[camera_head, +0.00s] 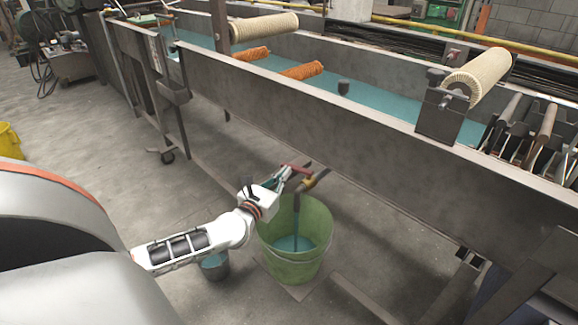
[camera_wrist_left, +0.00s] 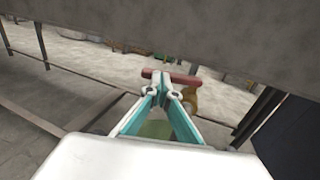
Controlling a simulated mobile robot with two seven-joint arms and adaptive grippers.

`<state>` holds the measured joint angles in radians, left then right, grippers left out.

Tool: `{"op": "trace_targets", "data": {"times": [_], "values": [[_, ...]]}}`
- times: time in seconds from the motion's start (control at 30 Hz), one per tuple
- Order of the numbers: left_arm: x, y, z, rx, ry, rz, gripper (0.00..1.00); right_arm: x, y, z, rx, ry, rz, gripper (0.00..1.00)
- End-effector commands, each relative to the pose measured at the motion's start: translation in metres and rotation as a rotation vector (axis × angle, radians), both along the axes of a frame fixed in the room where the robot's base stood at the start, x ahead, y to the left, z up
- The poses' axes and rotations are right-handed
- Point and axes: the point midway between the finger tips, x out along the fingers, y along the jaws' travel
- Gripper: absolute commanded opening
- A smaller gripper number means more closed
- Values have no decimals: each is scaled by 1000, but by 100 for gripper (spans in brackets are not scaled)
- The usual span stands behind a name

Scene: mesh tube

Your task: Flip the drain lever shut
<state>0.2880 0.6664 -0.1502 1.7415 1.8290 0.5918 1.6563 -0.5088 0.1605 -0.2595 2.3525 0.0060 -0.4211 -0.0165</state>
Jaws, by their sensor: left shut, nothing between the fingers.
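The red drain lever (camera_head: 297,169) sits under the long metal trough, above a brass-coloured valve (camera_head: 310,183). In the left wrist view the lever (camera_wrist_left: 180,79) lies crosswise just beyond my fingertips, with the valve (camera_wrist_left: 190,102) behind to the right. My left gripper (camera_head: 286,174) is shut and empty, with its tips at or very near the lever. I cannot tell whether they touch. A dark teal column (camera_head: 296,215), stream or pipe, drops from the valve into a green bucket (camera_head: 275,265) holding teal liquid. My right gripper is out of view.
The trough wall (camera_head: 320,120) overhangs the lever and holds teal liquid. A small grey pail (camera_head: 215,268) stands left of the bucket, under my left arm. Trough legs and floor beams are near the bucket. Open concrete floor (camera_head: 90,150) lies to the left.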

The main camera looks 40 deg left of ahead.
Motion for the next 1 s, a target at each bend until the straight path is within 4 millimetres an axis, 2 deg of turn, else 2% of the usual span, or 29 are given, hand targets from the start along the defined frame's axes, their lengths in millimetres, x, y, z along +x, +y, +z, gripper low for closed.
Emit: {"op": "trace_targets", "data": {"times": [0.4,1.0], "values": [[11,8,1,-6,-5,6,0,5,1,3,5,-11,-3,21],[13,9,1,-6,-4,6,0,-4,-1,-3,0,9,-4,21]]}}
